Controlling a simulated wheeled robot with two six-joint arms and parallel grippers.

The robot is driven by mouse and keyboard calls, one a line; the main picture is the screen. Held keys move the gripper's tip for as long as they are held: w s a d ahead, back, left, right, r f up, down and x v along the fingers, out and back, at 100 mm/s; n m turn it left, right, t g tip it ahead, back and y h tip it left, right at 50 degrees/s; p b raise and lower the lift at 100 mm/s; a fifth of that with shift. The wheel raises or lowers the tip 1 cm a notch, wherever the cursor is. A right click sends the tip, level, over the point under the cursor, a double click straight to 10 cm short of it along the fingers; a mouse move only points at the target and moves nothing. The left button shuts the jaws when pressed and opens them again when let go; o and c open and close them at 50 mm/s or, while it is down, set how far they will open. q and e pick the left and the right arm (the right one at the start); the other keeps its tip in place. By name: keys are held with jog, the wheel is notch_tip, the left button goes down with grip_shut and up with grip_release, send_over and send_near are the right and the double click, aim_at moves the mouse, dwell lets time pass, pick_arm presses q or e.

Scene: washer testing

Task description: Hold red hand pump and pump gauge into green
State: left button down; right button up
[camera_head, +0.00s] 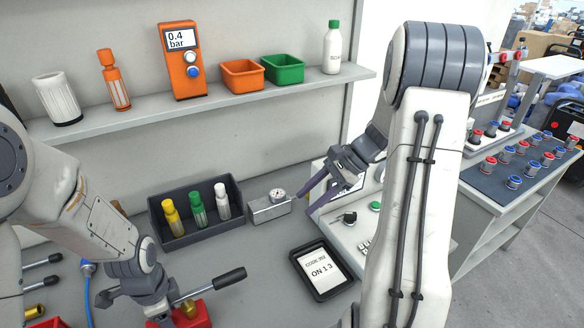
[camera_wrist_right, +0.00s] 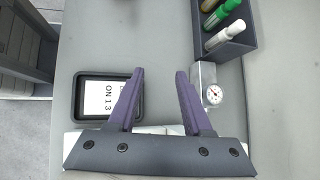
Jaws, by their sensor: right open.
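The red hand pump (camera_head: 203,318) stands at the bottom edge in the head view, partly cut off. Its lever with a black grip (camera_head: 229,277) slants up to the right. My left gripper (camera_head: 130,308) is close beside the pump's left side; its fingertips are unclear, so contact and opening cannot be told. The round gauge (camera_head: 277,195) sits on a grey metal block (camera_head: 268,210); it also shows in the right wrist view (camera_wrist_right: 214,94). My right gripper (camera_head: 304,204) is open and empty, just right of the gauge block, its purple fingers apart (camera_wrist_right: 161,72).
A dark tray (camera_head: 180,239) with yellow, green and white bottles is left of the gauge. An orange meter (camera_head: 182,60) on the shelf reads 0.4 bar. A button panel (camera_head: 347,235) is at right.

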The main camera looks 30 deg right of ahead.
jog(key=s+d+m+t+h, duration=0.15)
jog(key=d+m+t, duration=0.3)
jog(key=d, duration=0.45)
jog(key=s+d+m+t, duration=0.3)
jog(key=d+m, duration=0.2)
jog(key=d, duration=0.3)
jog(key=s+d+f+m+t+h, duration=0.1)
jog(key=s+d+m+t+h, duration=0.3)
jog(key=s+d, duration=0.7)
jog(key=d+m+h, duration=0.2)
jog(key=d+m, duration=0.2)
jog(key=shift+s+t+h, duration=0.35)
jog(key=shift+f+m, duration=0.1)
jog(key=shift+m, duration=0.15)
jog(key=shift+c, duration=0.3)
grip_shut()
jog(key=shift+w, duration=0.1)
